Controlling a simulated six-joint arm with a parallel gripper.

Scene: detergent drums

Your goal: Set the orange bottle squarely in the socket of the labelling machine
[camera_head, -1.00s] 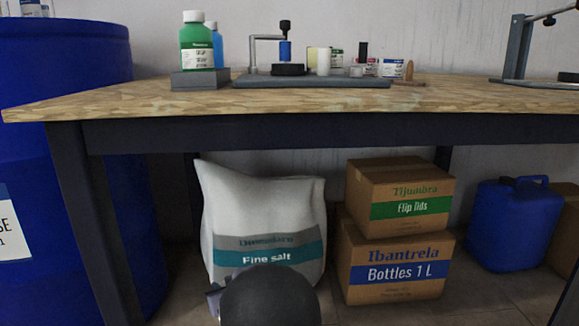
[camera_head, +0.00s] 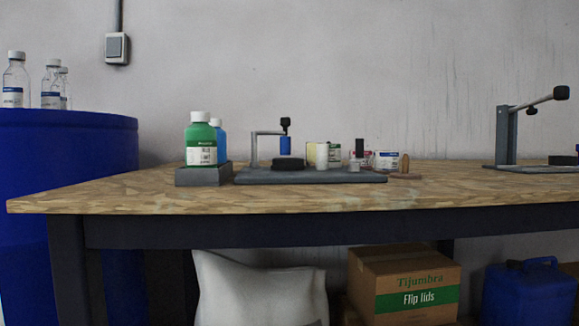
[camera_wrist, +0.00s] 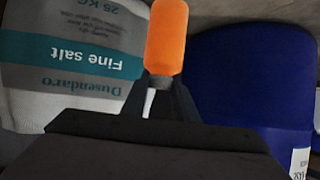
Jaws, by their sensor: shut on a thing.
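Neither shows in the head view now. On the table in the head view, a dark grey base plate (camera_head: 330,177) carries a bent metal arm with a blue cylinder (camera_head: 285,145) above a black round piece (camera_head: 289,163). This may be the labelling machine; its socket cannot be made out clearly.
A second stand (camera_head: 507,137) is at right. The table (camera_head: 300,203) has a free front strip. A salt bag (camera_wrist: 80,60) and blue drum (camera_wrist: 250,80) are near my gripper.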

